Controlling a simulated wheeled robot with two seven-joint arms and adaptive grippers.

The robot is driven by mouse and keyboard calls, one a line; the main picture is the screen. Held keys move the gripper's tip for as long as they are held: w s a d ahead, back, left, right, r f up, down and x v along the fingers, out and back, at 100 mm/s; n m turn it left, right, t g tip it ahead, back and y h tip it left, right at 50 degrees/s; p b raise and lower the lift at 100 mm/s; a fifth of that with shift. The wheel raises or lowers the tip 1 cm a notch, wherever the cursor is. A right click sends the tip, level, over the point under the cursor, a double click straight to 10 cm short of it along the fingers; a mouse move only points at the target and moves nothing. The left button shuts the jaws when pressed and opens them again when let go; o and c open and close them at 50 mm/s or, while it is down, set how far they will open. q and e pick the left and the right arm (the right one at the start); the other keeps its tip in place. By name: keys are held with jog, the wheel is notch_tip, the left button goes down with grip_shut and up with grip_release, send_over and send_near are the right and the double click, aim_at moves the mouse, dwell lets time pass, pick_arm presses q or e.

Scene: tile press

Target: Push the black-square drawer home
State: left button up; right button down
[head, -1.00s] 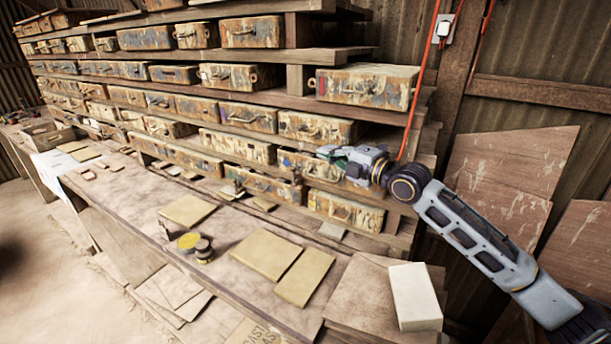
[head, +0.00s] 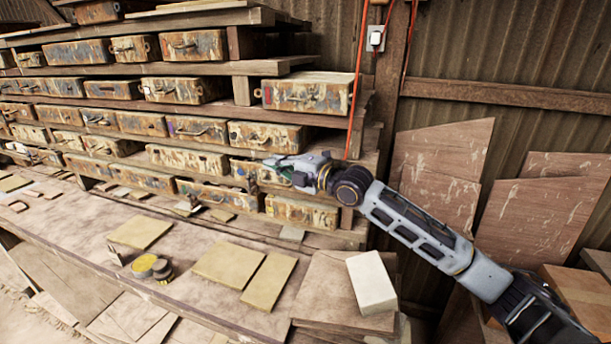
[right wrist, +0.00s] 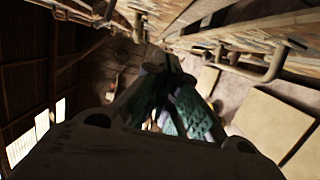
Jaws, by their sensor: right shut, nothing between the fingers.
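Rows of worn, paint-stained drawers with wire handles fill the wooden rack in the head view. I cannot make out a black square on any of them, so I cannot tell which is the black-square drawer. My right gripper (head: 278,163) is shut and empty, in front of a drawer (head: 241,169) in the rack's lower right part, partly hiding it. Whether it touches that drawer is unclear. In the right wrist view the green-padded fingers (right wrist: 166,72) are close together, with drawer fronts and a handle (right wrist: 266,66) at upper right. My left gripper is not in view.
A drawer with a red mark (head: 308,94) stands out at the rack's upper right. The bench below holds flat tan tiles (head: 228,263), a pale block (head: 371,283) and small round tins (head: 145,265). Loose boards (head: 440,170) lean on the right wall.

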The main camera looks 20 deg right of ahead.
pick_arm(q)
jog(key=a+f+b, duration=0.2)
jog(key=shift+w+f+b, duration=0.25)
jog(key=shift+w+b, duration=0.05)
jog(key=shift+b, duration=0.05)
pick_arm(e)
jog(key=v, duration=1)
jog(key=shift+a, duration=0.15)
dwell(0.5)
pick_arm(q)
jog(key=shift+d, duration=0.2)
pick_arm(e)
jog(key=shift+s, duration=0.15)
jog(key=shift+f, duration=0.1)
